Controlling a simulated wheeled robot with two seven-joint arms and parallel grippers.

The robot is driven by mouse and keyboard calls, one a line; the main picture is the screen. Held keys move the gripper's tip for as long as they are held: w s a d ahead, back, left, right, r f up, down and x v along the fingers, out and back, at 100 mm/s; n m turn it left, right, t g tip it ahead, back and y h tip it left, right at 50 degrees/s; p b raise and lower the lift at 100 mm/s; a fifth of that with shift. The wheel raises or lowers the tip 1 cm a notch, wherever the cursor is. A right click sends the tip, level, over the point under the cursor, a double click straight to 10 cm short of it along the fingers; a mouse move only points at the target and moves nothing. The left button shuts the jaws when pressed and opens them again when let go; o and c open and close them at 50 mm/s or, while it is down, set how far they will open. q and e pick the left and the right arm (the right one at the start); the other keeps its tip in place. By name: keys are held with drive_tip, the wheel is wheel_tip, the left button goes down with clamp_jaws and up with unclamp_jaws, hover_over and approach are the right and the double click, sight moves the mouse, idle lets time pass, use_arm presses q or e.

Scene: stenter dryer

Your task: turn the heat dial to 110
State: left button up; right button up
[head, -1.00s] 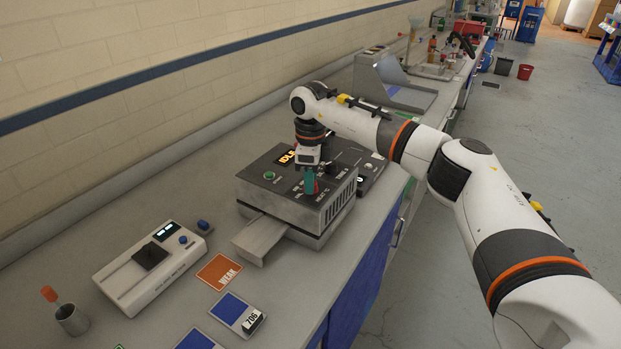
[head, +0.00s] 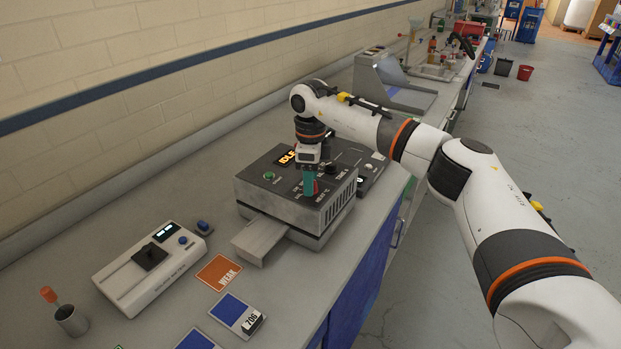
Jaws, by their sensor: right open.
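The stenter dryer (head: 270,199) is a dark grey box with a metal tray sticking out at its front. Its top panel has a lit display reading IDLE (head: 287,158), a green button (head: 268,176) and white lettering. My right gripper (head: 311,187) points straight down over the panel's right front part, at the heat dial's place. Its fingers look green and red. It is open. The heat dial is hidden by the fingers, so I cannot read its setting or tell whether the fingers touch it. Another dark knob (head: 331,169) sits just right of the gripper. My left gripper is out of view.
A white meter (head: 150,268) stands left of the dryer, with an orange WEAK card (head: 218,272) and a blue card (head: 232,311) in front. A metal cup (head: 71,320) is at the lower left. A grey machine (head: 393,85) stands behind. The wall runs along the left.

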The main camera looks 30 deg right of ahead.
wheel_tip(320, 180, up, 12)
drive_tip(key=b, duration=0.2)
drive_tip(key=shift+f, duration=0.2)
drive_tip(key=shift+f, duration=0.1)
idle(0.3)
